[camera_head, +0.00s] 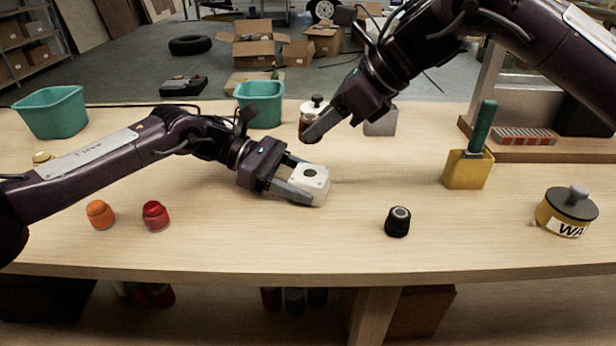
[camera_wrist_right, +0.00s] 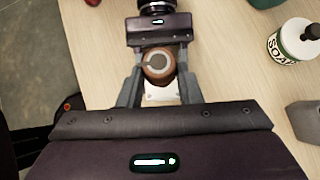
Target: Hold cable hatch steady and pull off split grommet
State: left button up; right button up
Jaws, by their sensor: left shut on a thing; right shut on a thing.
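The cable hatch (camera_head: 318,185) is a small white block with a dark round spot on its top face, a little above the middle of the bench. My left gripper (camera_head: 303,192) is shut on it from the left. My right gripper (camera_head: 312,134) is above and behind the hatch, apart from it in the head view. In the right wrist view my right gripper (camera_wrist_right: 158,75) is shut on a brown round piece with a grey top, apparently the split grommet (camera_wrist_right: 158,66). Part of the white hatch (camera_wrist_right: 160,96) shows between the fingers. The grommet's underside is hidden.
A black knob-like piece (camera_head: 398,222) stands to the right. Orange (camera_head: 100,214) and red (camera_head: 155,215) pieces stand at left. A soap jar (camera_wrist_right: 293,42), teal bins (camera_head: 260,104), a yellow holder (camera_head: 467,170) and a lidded yellow pot (camera_head: 566,213) stand around. The front middle is clear.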

pick_arm(q)
jog(key=o, duration=0.8)
jog(key=shift+o, duration=0.2)
